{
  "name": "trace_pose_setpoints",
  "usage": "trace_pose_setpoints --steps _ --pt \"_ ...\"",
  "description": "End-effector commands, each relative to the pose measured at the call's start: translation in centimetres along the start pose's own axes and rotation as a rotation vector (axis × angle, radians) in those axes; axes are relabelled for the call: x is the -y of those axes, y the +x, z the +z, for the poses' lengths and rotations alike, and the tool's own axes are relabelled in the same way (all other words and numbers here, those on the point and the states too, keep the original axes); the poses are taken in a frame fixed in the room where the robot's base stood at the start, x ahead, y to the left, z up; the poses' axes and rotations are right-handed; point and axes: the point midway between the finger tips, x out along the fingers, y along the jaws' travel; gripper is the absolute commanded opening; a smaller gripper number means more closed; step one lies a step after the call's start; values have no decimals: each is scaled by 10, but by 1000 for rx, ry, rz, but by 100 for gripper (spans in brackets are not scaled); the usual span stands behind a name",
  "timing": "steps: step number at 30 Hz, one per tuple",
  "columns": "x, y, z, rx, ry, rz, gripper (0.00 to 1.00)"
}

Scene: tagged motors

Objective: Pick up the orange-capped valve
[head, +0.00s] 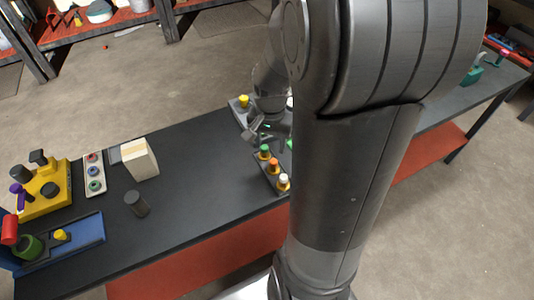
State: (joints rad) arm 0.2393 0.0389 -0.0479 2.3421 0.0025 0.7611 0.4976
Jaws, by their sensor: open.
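The orange-capped valve (273,165) stands in a dark rack (265,179) on the workbench, just left of my large arm link. It is between a green-capped valve (264,150) and a pale-capped valve (283,181). My gripper (256,133) is small in the picture, above and behind the green-capped valve, apart from the orange one. It is open, and I see nothing held in it. My arm hides the right part of the rack and the bench behind it.
A grey block with a yellow knob (243,101) stands behind my gripper. A dark cylinder (137,204), a cream block (140,158), a yellow fixture (45,190) and a blue tray (80,236) are on the left. The bench between cylinder and rack is clear.

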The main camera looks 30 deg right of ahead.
Motion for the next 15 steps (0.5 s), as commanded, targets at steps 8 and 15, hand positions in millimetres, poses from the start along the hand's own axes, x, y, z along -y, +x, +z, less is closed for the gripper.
trace_pose_setpoints --steps 8,15 --pt "-1 40 0 3 0 1 50" --pt "-2 54 -2 1 1 0 50"
